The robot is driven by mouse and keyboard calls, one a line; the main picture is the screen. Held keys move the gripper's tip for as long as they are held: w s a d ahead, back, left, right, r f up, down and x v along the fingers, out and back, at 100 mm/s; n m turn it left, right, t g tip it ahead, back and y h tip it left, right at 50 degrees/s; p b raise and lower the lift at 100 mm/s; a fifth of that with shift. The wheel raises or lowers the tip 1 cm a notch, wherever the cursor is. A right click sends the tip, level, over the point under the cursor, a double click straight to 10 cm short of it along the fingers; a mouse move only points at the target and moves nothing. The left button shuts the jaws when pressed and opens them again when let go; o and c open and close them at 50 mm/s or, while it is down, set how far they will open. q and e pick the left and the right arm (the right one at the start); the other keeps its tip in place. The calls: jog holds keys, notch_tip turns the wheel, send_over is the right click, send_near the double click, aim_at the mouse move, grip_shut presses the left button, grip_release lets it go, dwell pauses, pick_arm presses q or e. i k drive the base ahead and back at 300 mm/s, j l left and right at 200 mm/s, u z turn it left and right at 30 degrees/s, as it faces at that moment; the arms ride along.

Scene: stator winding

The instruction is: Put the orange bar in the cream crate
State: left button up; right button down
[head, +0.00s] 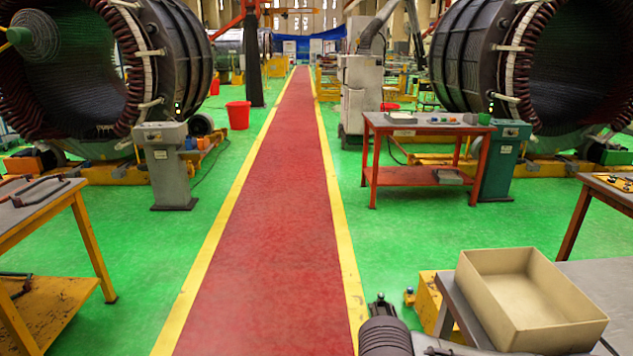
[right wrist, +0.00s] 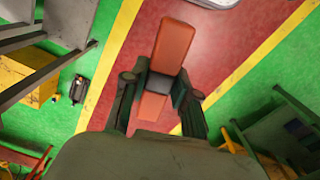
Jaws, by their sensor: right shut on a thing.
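The orange bar (right wrist: 172,48) is in my right gripper (right wrist: 160,86) in the right wrist view. The fingers are shut on it around its dark middle band, with orange showing on both sides of the band. The bar is held in the air above the floor. The cream crate (head: 552,336) stands open at the lower right of the head view, and its visible inside is empty. A dark part of my right arm shows at the bottom of the head view, left of the crate; the bar is not visible there. My left gripper is in neither view.
The crate sits on a grey table (head: 598,268), with a yellow box (head: 428,300) beside it. A red-framed workbench (head: 414,180) stands farther back. A yellow-framed table (head: 40,210) is at the left. The red aisle (head: 275,240) between is clear.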

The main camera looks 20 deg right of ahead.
aim_at(517, 310)
jog(key=i+l+z, duration=0.15)
jog(key=z, duration=0.25)
jog(key=i+z, duration=0.3)
jog(key=z, duration=0.15)
jog(key=i+z, duration=0.25)
jog(key=z, duration=0.15)
